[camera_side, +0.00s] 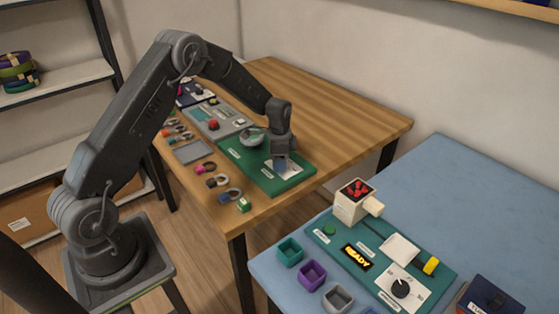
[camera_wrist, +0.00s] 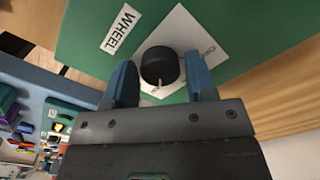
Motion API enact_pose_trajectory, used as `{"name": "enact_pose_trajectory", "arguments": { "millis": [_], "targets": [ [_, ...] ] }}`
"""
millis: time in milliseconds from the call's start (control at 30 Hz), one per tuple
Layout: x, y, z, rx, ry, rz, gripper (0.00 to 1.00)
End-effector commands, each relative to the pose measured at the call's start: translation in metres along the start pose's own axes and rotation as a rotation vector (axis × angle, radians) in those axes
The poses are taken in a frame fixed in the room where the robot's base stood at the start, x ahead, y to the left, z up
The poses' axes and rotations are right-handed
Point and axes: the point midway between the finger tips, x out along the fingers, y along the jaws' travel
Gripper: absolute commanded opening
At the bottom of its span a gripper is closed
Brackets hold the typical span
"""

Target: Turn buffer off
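A black round knob (camera_wrist: 160,67) with a white pointer line sits on a white plate (camera_wrist: 180,38) on a green board in the wrist view. The plate's small lettering is hard to read. A label beside it reads WHEEL (camera_wrist: 120,27). My gripper (camera_wrist: 162,82) is open, with one blue finger on each side of the knob; I cannot tell whether they touch it. In the side view my gripper (camera_side: 281,165) points down over the white plate at the near end of the green board (camera_side: 262,182), hiding the knob. A grey rounded device (camera_side: 252,137) stands on that board.
A grey panel with a red button (camera_side: 213,124) lies behind the green board. Several small coloured loops (camera_side: 218,181) lie along the table's left edge. A blue table (camera_side: 430,190) at the right holds another panel with its own dial (camera_side: 401,288) and a READY display (camera_side: 356,257).

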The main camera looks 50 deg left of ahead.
Motion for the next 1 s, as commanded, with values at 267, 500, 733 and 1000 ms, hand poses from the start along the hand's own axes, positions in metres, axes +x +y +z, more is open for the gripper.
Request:
{"name": "enact_pose_trajectory", "arguments": {
  "millis": [267, 500, 733, 1000],
  "targets": [
    [-0.0003, 0.0000, 0.0000, 0.000, 0.000, 0.000, 0.24],
    [-0.0004, 0.0000, 0.0000, -0.006, 0.000, 0.000, 0.16],
    [-0.0003, 0.0001, 0.0001, -0.073, -0.001, 0.000, 0.16],
    [-0.0003, 0.0003, 0.0002, -0.271, -0.002, 0.000, 0.16]
  ]
}}
